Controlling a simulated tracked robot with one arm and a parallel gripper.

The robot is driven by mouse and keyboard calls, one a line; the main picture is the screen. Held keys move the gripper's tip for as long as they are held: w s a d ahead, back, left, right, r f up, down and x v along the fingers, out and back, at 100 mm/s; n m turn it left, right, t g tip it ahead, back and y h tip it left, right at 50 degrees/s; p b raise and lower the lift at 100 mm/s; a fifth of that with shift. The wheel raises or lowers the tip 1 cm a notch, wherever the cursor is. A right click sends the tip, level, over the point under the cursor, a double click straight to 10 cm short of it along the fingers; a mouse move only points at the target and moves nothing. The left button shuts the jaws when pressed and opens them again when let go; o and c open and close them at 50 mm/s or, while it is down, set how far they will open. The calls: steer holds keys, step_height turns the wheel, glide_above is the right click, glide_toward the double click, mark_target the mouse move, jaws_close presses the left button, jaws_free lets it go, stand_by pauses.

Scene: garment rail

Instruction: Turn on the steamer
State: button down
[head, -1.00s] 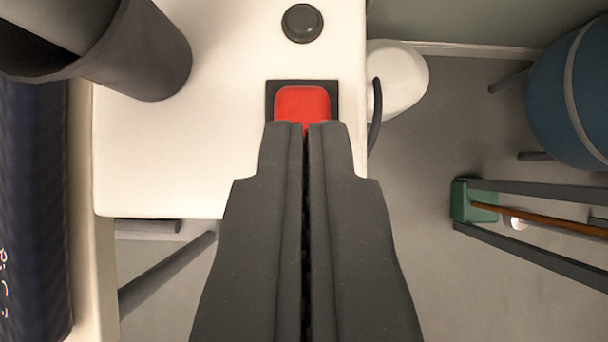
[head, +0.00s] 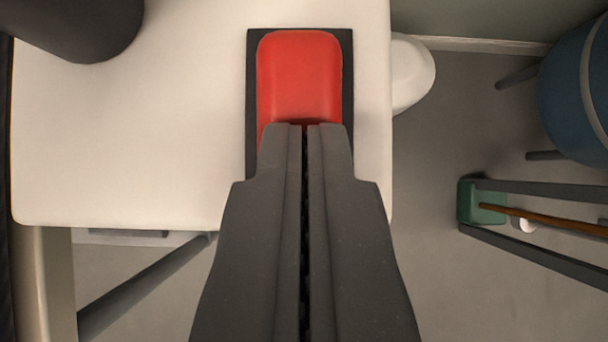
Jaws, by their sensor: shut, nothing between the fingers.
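The steamer's white top (head: 130,150) fills the upper left of the head view. A red rocker switch (head: 300,75) in a black frame (head: 251,100) sits on it, close to its right edge. My gripper (head: 305,128) is shut and empty, with its fingertips over the near part of the switch. The fingers hide the near end of the switch and frame. I cannot tell whether the tips touch the switch or which way it is tipped.
A dark cylindrical holder (head: 85,25) stands at the upper left. A white rounded object (head: 411,75) is right of the steamer. At the right are a blue rounded object (head: 575,95), a green block (head: 468,203) and dark bars (head: 540,190) over grey floor.

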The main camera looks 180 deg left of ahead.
steer(key=shift+r, duration=0.8)
steer(key=shift+r, duration=0.3)
steer(key=r, duration=0.2)
steer(key=r+p, duration=0.1)
steer(key=r, duration=0.1)
steer(key=shift+s, duration=0.35)
steer(key=s+r, duration=0.5)
steer(key=s, duration=0.2)
steer(key=shift+s+r, duration=0.2)
steer(key=shift+s, duration=0.15)
steer(key=shift+r, duration=0.1)
